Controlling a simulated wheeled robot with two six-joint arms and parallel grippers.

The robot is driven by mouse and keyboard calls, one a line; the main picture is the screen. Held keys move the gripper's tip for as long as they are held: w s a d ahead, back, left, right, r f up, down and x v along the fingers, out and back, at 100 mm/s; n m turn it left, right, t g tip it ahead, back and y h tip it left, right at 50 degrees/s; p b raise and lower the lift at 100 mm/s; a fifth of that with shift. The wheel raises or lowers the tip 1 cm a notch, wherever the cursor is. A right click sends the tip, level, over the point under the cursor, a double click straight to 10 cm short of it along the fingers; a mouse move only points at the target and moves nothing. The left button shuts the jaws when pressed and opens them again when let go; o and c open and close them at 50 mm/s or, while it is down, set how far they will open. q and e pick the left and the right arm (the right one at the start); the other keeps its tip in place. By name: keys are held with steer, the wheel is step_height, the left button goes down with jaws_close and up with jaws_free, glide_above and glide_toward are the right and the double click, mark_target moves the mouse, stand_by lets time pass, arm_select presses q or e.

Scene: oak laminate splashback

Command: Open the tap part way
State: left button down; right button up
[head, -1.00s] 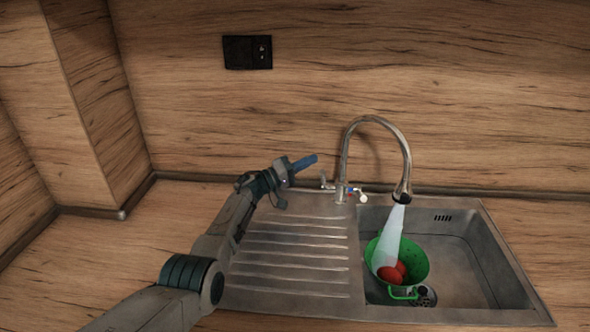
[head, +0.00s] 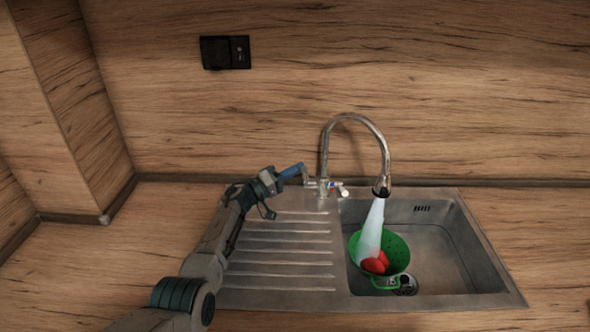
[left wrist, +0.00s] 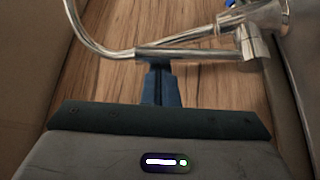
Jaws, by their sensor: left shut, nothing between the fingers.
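The chrome tap (head: 323,152) stands behind the sink with its tall curved spout over the basin. A stream of water (head: 371,228) runs from the spout. Short side handles with red and blue marks (head: 336,188) show at its base. My left gripper (head: 301,170) comes in from the left, its blue fingers shut and empty, close to the left handle (head: 309,183). In the left wrist view the blue fingers (left wrist: 160,80) end at a chrome bar (left wrist: 190,53) of the tap; I cannot tell whether they touch. My right gripper is not in view.
A green colander (head: 396,252) with red items (head: 375,263) sits in the steel basin (head: 440,262), under the water. The ribbed drainboard (head: 285,272) left of it is clear. A black socket (head: 225,52) is on the wooden splashback behind.

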arm_select(q)
steer(key=shift+s+f+m+h+p, duration=0.4)
steer(key=shift+s+f+m, duration=0.4)
steer(key=shift+s, duration=0.2)
steer(key=shift+a, duration=0.1)
steer(key=s+a+p, duration=0.3)
steer(key=a+p, duration=0.1)
steer(key=a, duration=0.3)
steer(key=s+a+f+p, duration=0.1)
steer(key=s+a+p, duration=0.3)
steer(key=a, duration=0.4)
steer(key=shift+s+f, duration=0.15)
steer(key=shift+f, duration=0.15)
